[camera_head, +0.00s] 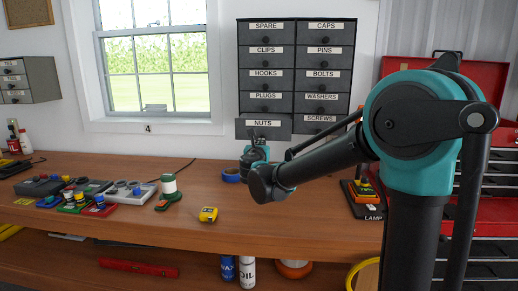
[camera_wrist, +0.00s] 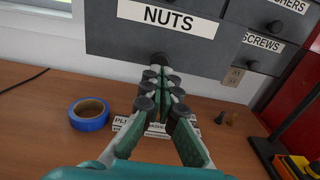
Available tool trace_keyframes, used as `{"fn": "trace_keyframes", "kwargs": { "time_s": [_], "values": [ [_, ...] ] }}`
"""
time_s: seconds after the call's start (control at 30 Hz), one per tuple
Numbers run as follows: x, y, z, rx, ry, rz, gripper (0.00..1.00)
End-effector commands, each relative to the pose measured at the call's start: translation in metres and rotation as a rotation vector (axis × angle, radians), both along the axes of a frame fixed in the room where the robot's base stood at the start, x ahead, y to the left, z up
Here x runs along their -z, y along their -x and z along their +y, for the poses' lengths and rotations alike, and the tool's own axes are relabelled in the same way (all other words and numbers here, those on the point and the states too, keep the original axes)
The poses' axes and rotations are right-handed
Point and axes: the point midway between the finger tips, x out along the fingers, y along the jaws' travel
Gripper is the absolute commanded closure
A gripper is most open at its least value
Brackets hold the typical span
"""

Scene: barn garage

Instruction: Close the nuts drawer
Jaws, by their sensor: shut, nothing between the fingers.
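The nuts drawer (camera_head: 245,130) is the bottom left drawer of a dark grey wall cabinet (camera_head: 294,22). Its front looks larger and lower than its neighbours, so it stands pulled out. In the wrist view the nuts drawer (camera_wrist: 115,38) fills the top, with a white NUTS label and a dark round knob at its lower middle. My gripper (camera_head: 258,143) is in front of and below the drawer, partly hidden by my arm. In the wrist view my gripper (camera_wrist: 162,76) has its fingers together and empty, tips just below the knob. I cannot tell whether they touch it.
A wooden workbench (camera_head: 120,175) lies below. A blue tape roll (camera_wrist: 89,113) is left of my fingers, and a white labelled plate (camera_wrist: 155,128) lies beneath them. The screws drawer (camera_wrist: 255,50) is to the right. A red tool chest (camera_head: 498,155) stands at far right.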

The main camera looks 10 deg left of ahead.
Motion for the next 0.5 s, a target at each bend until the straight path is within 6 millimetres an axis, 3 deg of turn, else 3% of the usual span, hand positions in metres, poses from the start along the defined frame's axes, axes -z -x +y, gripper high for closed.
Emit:
{"fn": "trace_keyframes", "kwargs": {
  "time_s": [0.2,0.5],
  "values": [
    [0.0,-0.023,0.0,0.001,0.0,0.0,1.0],
    [0.0,-0.027,0.0,0.0,0.0,0.0,1.0]
  ]
}}
